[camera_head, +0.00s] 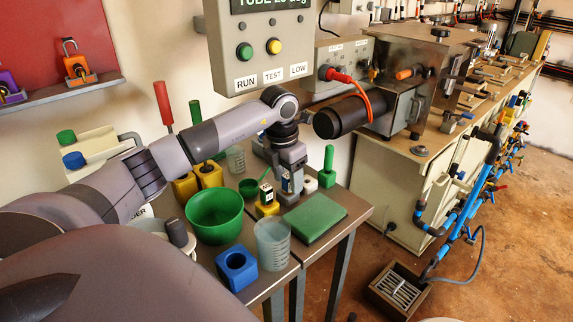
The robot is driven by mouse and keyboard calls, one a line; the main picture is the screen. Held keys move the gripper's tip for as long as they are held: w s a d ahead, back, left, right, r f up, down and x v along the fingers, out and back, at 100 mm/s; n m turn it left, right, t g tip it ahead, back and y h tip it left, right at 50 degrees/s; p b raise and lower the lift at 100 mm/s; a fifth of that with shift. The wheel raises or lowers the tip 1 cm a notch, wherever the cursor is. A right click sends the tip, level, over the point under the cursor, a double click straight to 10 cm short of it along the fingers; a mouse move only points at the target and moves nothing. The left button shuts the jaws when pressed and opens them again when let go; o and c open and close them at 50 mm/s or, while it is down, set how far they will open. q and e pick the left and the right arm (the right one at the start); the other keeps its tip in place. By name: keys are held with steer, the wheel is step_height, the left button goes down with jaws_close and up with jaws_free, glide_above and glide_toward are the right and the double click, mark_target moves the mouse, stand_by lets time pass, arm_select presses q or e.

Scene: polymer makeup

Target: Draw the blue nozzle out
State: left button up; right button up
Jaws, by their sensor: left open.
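My left arm reaches in from the left over the small table. The fingertips are small and partly hidden, and I see nothing clearly held. Small blue patches show at the gripper, but I cannot tell whether they are the nozzle. No blue nozzle is clearly identifiable. A blue block with a hole (237,268) stands at the table's front, apart from the gripper. My right gripper is not in view.
A green bowl (214,214), a clear beaker (272,244) and a green pad (314,218) crowd the table. A control box (262,50) hangs above my forearm. A dark cylinder (342,117) juts out beside my wrist. Blue pipes (459,224) run down the right bench.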

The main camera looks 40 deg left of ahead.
mark_target(288, 175)
arm_select(q)
steer(key=shift+f, duration=0.25)
jaws_close()
steer(key=shift+r+p, duration=0.65)
steer(key=shift+r, duration=0.1)
stand_by(0.3)
steer(key=shift+r+p, duration=1.55)
steer(key=shift+r, duration=0.35)
steer(key=shift+w, duration=0.1)
